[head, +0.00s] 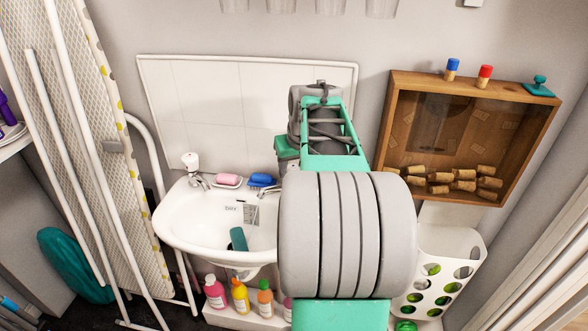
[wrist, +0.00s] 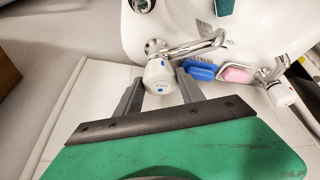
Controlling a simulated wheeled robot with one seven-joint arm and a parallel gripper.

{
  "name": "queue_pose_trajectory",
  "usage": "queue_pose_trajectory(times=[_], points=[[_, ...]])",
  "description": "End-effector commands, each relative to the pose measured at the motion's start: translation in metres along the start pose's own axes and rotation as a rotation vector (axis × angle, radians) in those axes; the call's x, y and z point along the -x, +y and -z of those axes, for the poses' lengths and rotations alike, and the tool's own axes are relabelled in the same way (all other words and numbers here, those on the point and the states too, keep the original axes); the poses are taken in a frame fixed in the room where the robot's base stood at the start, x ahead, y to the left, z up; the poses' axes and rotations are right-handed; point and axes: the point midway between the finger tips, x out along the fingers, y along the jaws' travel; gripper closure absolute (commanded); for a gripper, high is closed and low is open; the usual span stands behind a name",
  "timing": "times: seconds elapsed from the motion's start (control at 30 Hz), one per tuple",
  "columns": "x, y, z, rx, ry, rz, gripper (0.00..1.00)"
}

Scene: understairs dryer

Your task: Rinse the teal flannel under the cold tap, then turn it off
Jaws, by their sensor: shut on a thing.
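The teal flannel (head: 238,239) lies in the white basin (head: 180,226), below the tap spouts; a bit of it also shows at the top of the wrist view (wrist: 225,7). The cold tap (wrist: 158,78) has a white handle with a blue mark and a chrome spout reaching over the basin. My gripper (wrist: 160,82) is shut on this handle, one finger on each side. In the head view my arm hides the gripper and the cold tap's handle. The other tap (head: 191,163) stands at the basin's left. I cannot make out any running water.
A pink soap (head: 228,179) and a blue brush (head: 262,181) lie between the taps. Several bottles (head: 240,297) stand below the basin. A wooden case (head: 391,104) hangs at the right, above a white holed basket (head: 446,246). An ironing board (head: 125,170) leans at the left.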

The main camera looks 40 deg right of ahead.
Motion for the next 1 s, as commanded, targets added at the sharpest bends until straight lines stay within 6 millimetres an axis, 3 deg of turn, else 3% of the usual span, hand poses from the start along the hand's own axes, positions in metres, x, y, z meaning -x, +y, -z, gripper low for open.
queue_pose_trajectory(times=[0.3, 0.73, 0.77, 0.83, 1.0], points=[[0.0008, -0.0008, 0.0008, -0.097, 0.002, -0.041, 0.95], [0.0010, 0.0000, 0.0009, -0.109, 0.003, -0.046, 0.95], [0.0010, 0.0000, 0.0009, -0.109, 0.003, -0.046, 0.53], [0.0008, -0.0001, 0.0008, -0.109, 0.002, -0.046, 0.47], [0.0005, -0.0006, 0.0006, -0.108, 0.001, -0.045, 0.47]])
